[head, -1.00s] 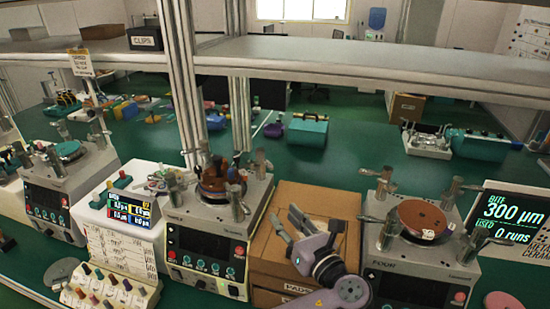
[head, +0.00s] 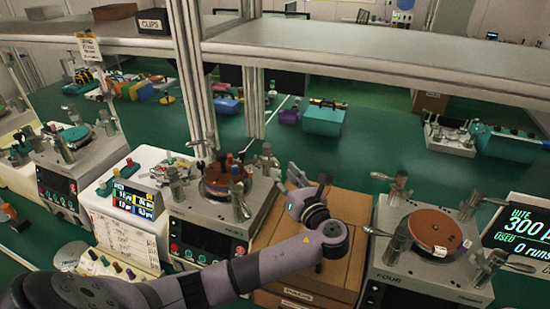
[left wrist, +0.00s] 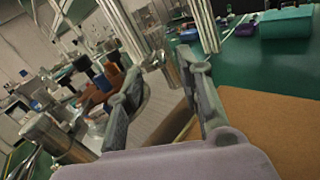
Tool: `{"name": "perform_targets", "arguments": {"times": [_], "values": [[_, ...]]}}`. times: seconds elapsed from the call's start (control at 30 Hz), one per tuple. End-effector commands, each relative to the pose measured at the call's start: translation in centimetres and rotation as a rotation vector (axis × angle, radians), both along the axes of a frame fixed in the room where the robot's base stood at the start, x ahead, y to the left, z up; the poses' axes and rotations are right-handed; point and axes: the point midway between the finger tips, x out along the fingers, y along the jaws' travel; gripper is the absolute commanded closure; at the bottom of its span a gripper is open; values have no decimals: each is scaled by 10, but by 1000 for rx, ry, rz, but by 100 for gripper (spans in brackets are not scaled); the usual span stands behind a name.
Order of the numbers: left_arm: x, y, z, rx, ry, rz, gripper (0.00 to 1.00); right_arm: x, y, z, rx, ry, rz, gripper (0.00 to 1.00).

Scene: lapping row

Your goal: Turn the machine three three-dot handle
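Machine three (head: 205,240) is the grey lapping machine at the centre of the head view, with several metal post handles around its top. One handle (head: 267,160) stands at its back right and another (head: 240,203) at its front. Dots on the handles are too small to make out. My left gripper (head: 309,174) is open and empty above the cardboard boxes, just right of the machine and apart from its handles. In the left wrist view its fingers (left wrist: 158,64) are spread, with a metal handle (left wrist: 166,70) beyond the gap. My right gripper is out of view.
Cardboard boxes (head: 335,255) fill the space between machine three and machine four (head: 385,285). A grey shelf (head: 400,48) on metal posts (head: 190,75) spans behind the machines. A white control box (head: 135,215) stands left of machine three.

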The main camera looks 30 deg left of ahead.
Motion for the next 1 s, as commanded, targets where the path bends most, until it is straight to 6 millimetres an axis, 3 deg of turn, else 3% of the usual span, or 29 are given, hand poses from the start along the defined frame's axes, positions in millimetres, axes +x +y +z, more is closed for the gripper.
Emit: {"name": "perform_targets", "arguments": {"times": [0.2,0.4,0.73,1.0], "values": [[21,36,2,2,1,2,66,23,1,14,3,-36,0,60],[31,51,1,0,0,0,66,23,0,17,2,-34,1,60],[33,54,-1,-1,1,-1,66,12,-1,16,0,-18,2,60],[33,54,0,-1,1,-1,83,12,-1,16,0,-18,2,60]]}}
